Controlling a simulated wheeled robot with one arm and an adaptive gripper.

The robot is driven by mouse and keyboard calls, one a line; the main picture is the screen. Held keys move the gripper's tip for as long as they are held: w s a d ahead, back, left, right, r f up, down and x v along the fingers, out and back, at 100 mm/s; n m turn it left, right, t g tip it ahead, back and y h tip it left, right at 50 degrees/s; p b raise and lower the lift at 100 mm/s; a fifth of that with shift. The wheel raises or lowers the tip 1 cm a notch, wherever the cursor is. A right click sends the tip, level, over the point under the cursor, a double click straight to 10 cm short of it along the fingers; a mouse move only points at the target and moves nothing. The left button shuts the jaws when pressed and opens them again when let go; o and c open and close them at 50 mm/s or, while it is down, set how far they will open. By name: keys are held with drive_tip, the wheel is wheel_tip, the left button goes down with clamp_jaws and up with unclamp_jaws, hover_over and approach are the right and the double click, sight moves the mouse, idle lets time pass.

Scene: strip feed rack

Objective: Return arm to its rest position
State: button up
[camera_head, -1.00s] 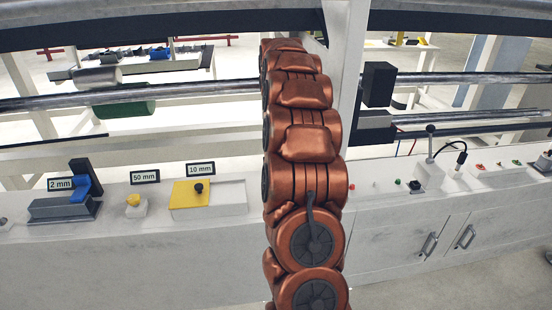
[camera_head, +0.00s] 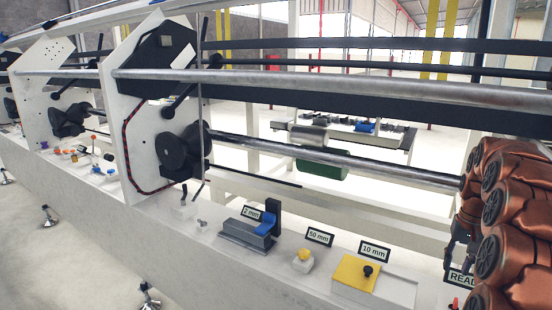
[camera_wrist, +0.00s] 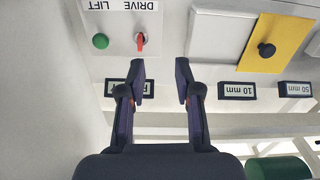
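My copper-coloured arm fills the right edge of the head view. My gripper (camera_head: 458,252) shows there as dark fingers beside the partly hidden READ... sign (camera_head: 461,279). In the wrist view my gripper (camera_wrist: 158,72) is open, with a clear gap and nothing between the fingers. Its fingertips lie below a panel marked LIFT and DRIVE, upside down in that view. The panel carries a green button (camera_wrist: 100,41) and a red switch (camera_wrist: 140,42). The left finger partly covers a sign. Whether the fingers touch anything cannot be told.
A white ledge carries a yellow plate with a black knob (camera_head: 368,271), a yellow button (camera_head: 304,254) and a blue-and-grey block (camera_head: 250,230). Signs read 2 mm, 50 mm and 10 mm (camera_head: 374,250). A long metal rail (camera_head: 320,85) crosses above. Open floor (camera_head: 60,250) lies at lower left.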

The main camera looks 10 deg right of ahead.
drive_tip(key=s+a+r+n+g+p, duration=0.15)
drive_tip(key=s+a+r, duration=0.35)
drive_tip(key=a, duration=0.7)
drive_tip(key=s+a+r+n+t+p, duration=0.1)
drive_tip(key=s+a+r+n+p, duration=0.35)
drive_tip(key=a, duration=0.75)
drive_tip(key=s+a+f+p, duration=0.1)
drive_tip(key=s+a, duration=0.2)
drive_tip(key=s, duration=0.4)
drive_tip(key=s+a+g, duration=0.1)
drive_tip(key=s+a, duration=0.2)
drive_tip(key=s, duration=0.4)
drive_tip(key=s+a+f+p, duration=0.1)
drive_tip(key=s+a, duration=0.2)
drive_tip(key=s, duration=0.3)
drive_tip(key=shift+s+f+n+p, duration=0.3)
drive_tip(key=shift+s+f+p, duration=0.05)
drive_tip(key=shift+s, duration=0.05)
drive_tip(key=shift+a, duration=0.2)
